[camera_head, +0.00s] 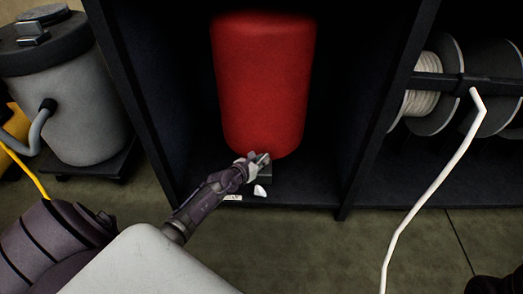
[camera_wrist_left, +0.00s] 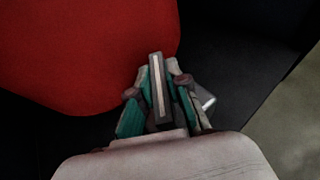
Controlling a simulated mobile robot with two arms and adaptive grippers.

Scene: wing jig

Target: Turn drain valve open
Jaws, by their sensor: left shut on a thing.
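A red tank (camera_head: 265,80) stands upright in a dark cabinet bay, and its red side fills the upper left of the left wrist view (camera_wrist_left: 85,50). My left gripper (camera_head: 257,161) reaches in to the tank's bottom edge. In the left wrist view, its fingers (camera_wrist_left: 160,92) are closed on both sides of a narrow dark bar with a pale stripe, the drain valve's handle (camera_wrist_left: 158,80). The fingers hide most of the valve, so I cannot tell how far its handle is turned. My right gripper does not show.
The cabinet's dark side walls (camera_head: 373,110) flank the tank. A small pale piece (camera_head: 260,190) lies just below the gripper. A grey canister (camera_head: 70,95) stands at left. Cable reels (camera_head: 430,95) with a hanging white cable (camera_head: 415,213) are at right. The floor in front is open.

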